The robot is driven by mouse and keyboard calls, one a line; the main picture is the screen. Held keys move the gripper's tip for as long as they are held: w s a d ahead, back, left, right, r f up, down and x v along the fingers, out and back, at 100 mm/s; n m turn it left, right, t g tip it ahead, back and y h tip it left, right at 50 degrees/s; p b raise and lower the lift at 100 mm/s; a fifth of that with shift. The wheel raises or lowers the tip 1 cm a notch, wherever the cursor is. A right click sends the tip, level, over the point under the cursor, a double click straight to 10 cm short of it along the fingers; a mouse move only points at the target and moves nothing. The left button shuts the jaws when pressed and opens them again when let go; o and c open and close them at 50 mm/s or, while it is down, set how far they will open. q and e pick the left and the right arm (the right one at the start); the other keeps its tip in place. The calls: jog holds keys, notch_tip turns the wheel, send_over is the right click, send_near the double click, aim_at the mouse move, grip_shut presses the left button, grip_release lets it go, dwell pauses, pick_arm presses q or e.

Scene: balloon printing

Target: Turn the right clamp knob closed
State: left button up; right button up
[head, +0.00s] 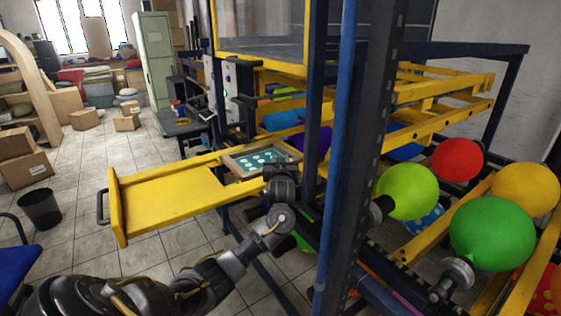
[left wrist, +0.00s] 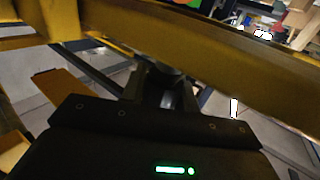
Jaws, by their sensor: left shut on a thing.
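My left gripper (head: 281,172) is at the right end of the yellow printing tray, close beside the framed screen (head: 258,160) with its teal-and-white pattern. In the left wrist view my left gripper's fingers (left wrist: 165,90) are closed on a small dark knob (left wrist: 168,71) under a yellow beam. The knob itself is hidden by the gripper in the head view. The wrist picture is dark, so the knob's shape and angle cannot be told. My right gripper is in neither view.
The yellow tray (head: 165,200) with a black handle juts out left. Dark and blue uprights (head: 345,130) stand just right of my arm. Inflated balloons, including a green one (head: 491,234), sit on holders at the right.

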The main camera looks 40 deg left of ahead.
pick_arm(q)
jog(key=o, duration=1)
jog(key=shift+c, duration=0.2)
jog(key=shift+s+d, duration=0.1)
jog(key=shift+s+d+f, duration=0.1)
jog(key=shift+s+d, duration=0.1)
jog(key=shift+s, duration=0.05)
jog(key=b+v, duration=0.1)
jog(key=v, duration=0.9)
